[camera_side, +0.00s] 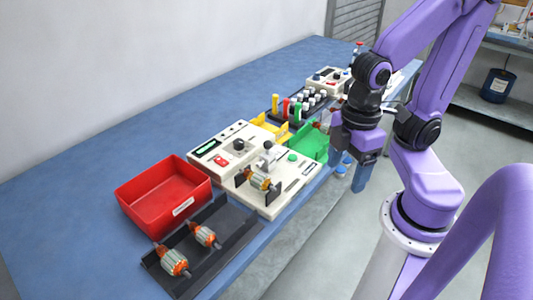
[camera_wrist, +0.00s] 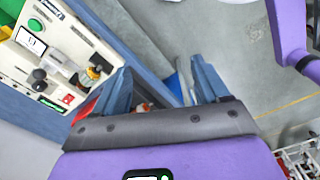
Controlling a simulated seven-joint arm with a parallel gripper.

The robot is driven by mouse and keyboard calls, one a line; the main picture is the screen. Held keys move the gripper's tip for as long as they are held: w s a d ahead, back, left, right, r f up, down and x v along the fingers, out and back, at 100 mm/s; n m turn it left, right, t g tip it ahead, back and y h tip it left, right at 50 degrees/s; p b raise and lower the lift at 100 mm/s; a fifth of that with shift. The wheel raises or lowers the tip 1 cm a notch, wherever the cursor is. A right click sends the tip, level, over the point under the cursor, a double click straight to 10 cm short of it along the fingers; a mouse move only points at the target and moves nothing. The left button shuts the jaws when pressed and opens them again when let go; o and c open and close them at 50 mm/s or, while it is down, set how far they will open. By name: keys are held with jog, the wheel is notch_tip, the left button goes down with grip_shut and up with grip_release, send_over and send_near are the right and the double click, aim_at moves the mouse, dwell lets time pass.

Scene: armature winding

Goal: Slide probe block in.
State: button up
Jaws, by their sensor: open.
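The cream tester (camera_side: 285,203) sits near the table's front edge and also shows at the left of the wrist view (camera_wrist: 45,52). An armature (camera_side: 260,180) rests across its dark supports and appears in the wrist view (camera_wrist: 94,72). A small grey block with a rounded knob (camera_side: 268,158), which looks like the probe block, stands just behind the armature. I cannot tell whether it touches the armature. My gripper (camera_side: 362,150) is to the right of the tester, apart from it. In the wrist view my gripper (camera_wrist: 163,82) has spread fingers with nothing held between them.
A red bin (camera_side: 150,197) and a black tray (camera_side: 232,228) with two armatures lie left of the tester. A green bin (camera_side: 312,146), a yellow bin (camera_side: 266,124) and a rack of coloured pegs (camera_side: 296,108) stand behind. The table (camera_side: 80,165) is clear at the left.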

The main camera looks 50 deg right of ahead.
jog(key=shift+w+m, duration=0.25)
jog(key=shift+m, duration=0.05)
jog(key=c, duration=1)
jog(key=shift+w+f+m+g, duration=0.1)
jog(key=shift+w+m+g, duration=0.3)
jog(key=shift+m, duration=0.1)
grip_shut()
jog(key=w+d+f+m+g+y, duration=0.2)
jog(key=w+d+m+g+y, duration=0.1)
jog(key=w+m, duration=0.6)
jog(key=w+d+f+m+g+y, duration=0.2)
jog(key=w+d+m+g+y, duration=0.15)
jog(key=w+m, duration=0.45)
jog(key=w+d+f+m+t+y, duration=0.2)
jog(key=d+m+t+y, duration=0.1)
jog(key=d, duration=0.4)
jog(key=w+d+f+m+t+y, duration=0.2)
jog(key=d+m+t, duration=0.1)
jog(key=d+m, duration=0.3)
jog(key=w+d+f+m+t+y, duration=0.2)
jog(key=d+f+m+t+y, duration=0.1)
jog(key=d, duration=0.6)
jog(key=shift+w+d+m+t+y, duration=0.3)
jog(key=shift+m+t, duration=0.25)
jog(key=shift+m, duration=0.55)
